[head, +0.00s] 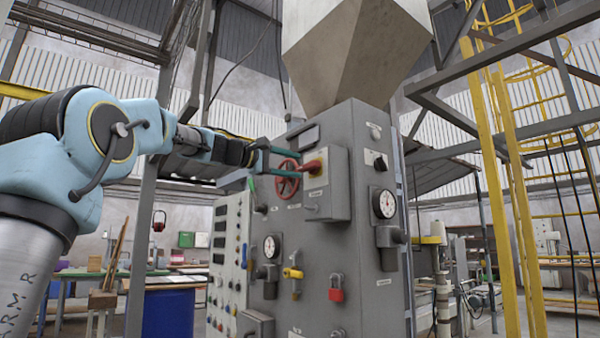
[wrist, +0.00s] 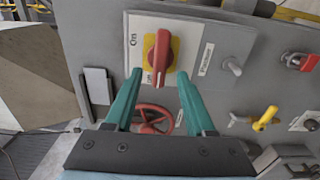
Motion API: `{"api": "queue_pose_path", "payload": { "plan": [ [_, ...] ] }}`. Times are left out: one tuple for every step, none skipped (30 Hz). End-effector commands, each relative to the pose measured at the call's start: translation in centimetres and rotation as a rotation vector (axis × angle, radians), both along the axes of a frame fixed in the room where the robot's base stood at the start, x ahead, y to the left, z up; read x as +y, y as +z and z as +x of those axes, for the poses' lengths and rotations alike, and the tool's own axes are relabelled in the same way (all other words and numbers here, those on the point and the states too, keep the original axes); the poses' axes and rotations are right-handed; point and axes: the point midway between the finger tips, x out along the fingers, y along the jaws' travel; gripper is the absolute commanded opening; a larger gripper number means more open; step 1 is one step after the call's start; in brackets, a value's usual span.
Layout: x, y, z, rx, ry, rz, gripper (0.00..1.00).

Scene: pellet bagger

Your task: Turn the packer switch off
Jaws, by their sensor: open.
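The packer switch (wrist: 160,50) is a red rotary handle on a yellow plate, set on a grey box. In the wrist view its handle runs nearly up and down the picture, its lower end near the partly covered "Off" label, with "On" at the upper left. In the head view the switch (head: 313,167) is on the box high on the machine's front. My gripper (wrist: 159,80) is open, its two green fingers pointing at the switch, one on each side of the handle's lower end. I cannot tell whether they touch it. My gripper (head: 302,163) also shows in the head view.
A red handwheel (head: 288,178) is behind the fingers, beside the box. A small metal toggle (wrist: 232,66) sticks out beyond the label. A yellow valve handle (head: 292,273), a red padlock (head: 336,294) and gauges (head: 271,246) are on the panel.

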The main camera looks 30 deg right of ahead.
Motion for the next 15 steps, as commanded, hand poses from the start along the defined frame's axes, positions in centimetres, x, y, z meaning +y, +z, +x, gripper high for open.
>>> {"api": "queue_pose_path", "payload": {
  "plan": [
    [1.3,-0.5,-0.1,-0.002,0.006,-0.001,0.55],
    [1.8,-0.5,-0.2,-0.002,0.005,0.0,0.55],
    [2.7,-0.5,-0.4,-0.003,0.006,0.001,0.55],
    [3.2,-0.5,-0.5,-0.002,0.005,0.001,0.55],
    [3.8,-0.5,-0.6,-0.002,0.006,0.0,0.55],
    [4.4,-0.4,-0.8,-0.002,0.005,0.0,0.55],
    [4.9,-0.4,-0.9,-0.002,0.005,0.0,0.55],
    [5.4,-0.4,-0.9,-0.002,0.005,0.0,0.55],
    [5.8,-0.4,-1.0,-0.001,0.004,0.001,0.55],
    [6.1,-0.3,-1.1,-0.001,0.004,0.001,0.55],
    [6.4,-0.3,-1.2,0.0,0.003,0.0,0.55],
    [6.7,-0.2,-1.2,0.0,0.002,0.0,0.55],
    [6.9,-0.2,-1.3,0.0,0.002,0.0,0.55],
    [7.0,-0.2,-1.3,0.001,0.001,0.0,0.55],
    [7.1,-0.2,-1.4,0.001,0.001,0.0,0.55]
  ]
}}
